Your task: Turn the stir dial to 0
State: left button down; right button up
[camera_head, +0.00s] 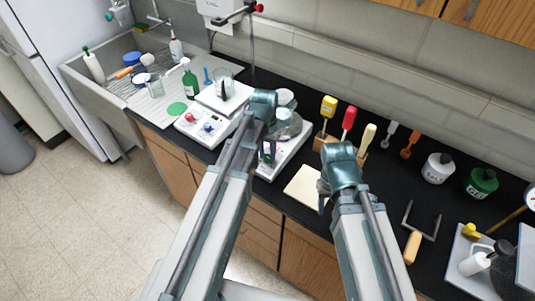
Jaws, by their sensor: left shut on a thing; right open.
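A white hotplate-like unit (188,129) stands left of centre with a red dial (190,117) and a blue dial (208,128) on its front panel. A second white unit (294,152) stands to its right. My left gripper (267,157) points down at the second unit's front panel. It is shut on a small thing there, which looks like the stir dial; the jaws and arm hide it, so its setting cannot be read. My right gripper (322,203) is open and empty, above the bench by a cream pad.
A beaker (224,83) stands on the left unit, with a green bottle (190,84) beside it. The cream pad (302,187) lies in front. Several coloured-handled tools, including a red one (348,118), stand behind my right arm. A sink (100,80) is at left.

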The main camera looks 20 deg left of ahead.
pick_arm(q)
jog(key=n, duration=0.3)
jog(key=shift+a+h, duration=0.1)
jog(key=shift+h, duration=0.3)
jog(key=shift+n+h, duration=0.3)
jog(key=shift+n, duration=1.6)
pick_arm(e)
jog(key=shift+f, duration=0.15)
pick_arm(q)
jog(key=c, duration=0.5)
grip_release()
jog(key=shift+c, duration=0.2)
jog(key=shift+r, duration=0.15)
notch_tip(320, 180, up, 13)
jog(key=a+p, duration=0.2)
jog(key=p, duration=1.1)
jog(key=shift+a+r, duration=0.15)
jog(key=shift+r, duration=0.05)
pick_arm(e)
notch_tip(320, 180, up, 14)
jog(key=shift+f, duration=0.15)
